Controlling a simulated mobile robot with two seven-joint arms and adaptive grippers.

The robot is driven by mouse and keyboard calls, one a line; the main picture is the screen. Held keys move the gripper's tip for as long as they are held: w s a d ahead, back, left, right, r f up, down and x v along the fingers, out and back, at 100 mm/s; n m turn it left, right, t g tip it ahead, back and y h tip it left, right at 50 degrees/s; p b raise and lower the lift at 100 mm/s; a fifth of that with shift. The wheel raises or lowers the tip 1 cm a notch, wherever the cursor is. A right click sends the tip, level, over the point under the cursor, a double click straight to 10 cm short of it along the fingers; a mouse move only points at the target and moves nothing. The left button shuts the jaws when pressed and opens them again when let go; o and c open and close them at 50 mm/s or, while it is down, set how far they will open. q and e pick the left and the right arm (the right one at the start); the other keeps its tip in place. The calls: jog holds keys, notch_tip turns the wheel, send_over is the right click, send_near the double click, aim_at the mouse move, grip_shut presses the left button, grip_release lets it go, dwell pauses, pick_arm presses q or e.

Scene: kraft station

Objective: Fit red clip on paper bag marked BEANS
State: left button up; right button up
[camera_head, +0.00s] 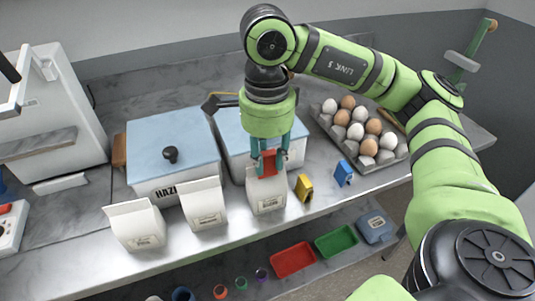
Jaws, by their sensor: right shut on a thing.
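My right gripper (270,158) comes down from above and is shut on the red clip (269,163). The clip is between the teal fingers, at the top edge of the rightmost of three white paper bags (266,190). I cannot tell whether the clip is around the bag's top or just above it. The other two bags, the middle one (203,203) and the left one (135,224), stand upright to its left. Each bag has a small label too small to read, so I cannot tell which says BEANS. My left gripper is not in view.
A yellow clip (304,188) and a blue clip (343,173) stand right of the bags. An egg tray (397,152) is at the back right. Two white bins with blue lids (160,136) stand behind the bags. Red (293,260) and green trays (336,242) lie below the counter edge.

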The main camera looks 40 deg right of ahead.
jog(key=shift+f, duration=0.3)
jog(key=o, duration=1.8)
jog(key=shift+o, duration=0.2)
jog(key=shift+r, duration=0.25)
jog(key=shift+r+p, duration=0.7)
jog(key=shift+r, duration=0.6)
notch_tip(320, 180, up, 6)
jog(key=p, duration=0.5)
jog(key=shift+p, duration=0.35)
